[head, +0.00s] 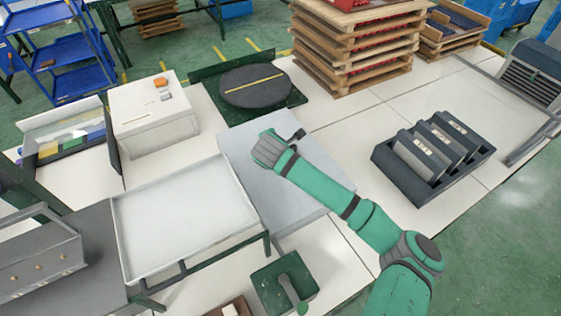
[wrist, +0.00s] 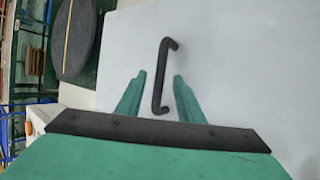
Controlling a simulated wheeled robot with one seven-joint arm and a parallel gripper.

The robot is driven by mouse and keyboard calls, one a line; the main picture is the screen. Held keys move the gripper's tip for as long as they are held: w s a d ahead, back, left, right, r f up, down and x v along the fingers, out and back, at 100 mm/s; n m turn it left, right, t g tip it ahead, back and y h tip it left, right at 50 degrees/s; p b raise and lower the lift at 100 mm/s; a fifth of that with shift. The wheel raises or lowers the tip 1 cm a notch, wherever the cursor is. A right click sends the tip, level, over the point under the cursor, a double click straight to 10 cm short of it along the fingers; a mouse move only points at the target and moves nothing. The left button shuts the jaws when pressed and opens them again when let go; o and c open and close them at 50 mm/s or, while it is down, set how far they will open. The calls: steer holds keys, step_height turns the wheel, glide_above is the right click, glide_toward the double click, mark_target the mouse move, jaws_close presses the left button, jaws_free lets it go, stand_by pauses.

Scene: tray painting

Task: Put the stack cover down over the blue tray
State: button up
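A large light-grey box-shaped cover (head: 310,180), which I take to be the stack cover, sits on the white table under my arm. A black bar handle (wrist: 164,75) stands on its flat top in the wrist view. My gripper (wrist: 160,77) is open, with one green finger on each side of the handle and a gap to both. In the head view my gripper (head: 268,149) is over the cover's far left part and partly hides the handle. A low wooden tray with dark blue contents (head: 456,20), likely the blue tray, lies at the top right.
A tall stack of wooden trays with red contents (head: 352,50) stands beside the blue one. A round black turntable (head: 256,86) lies behind the cover. A white shallow tray on a frame (head: 185,215) is to the left, a dark slotted rack (head: 430,160) to the right.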

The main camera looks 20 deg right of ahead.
jaws_close()
stand_by(1.4)
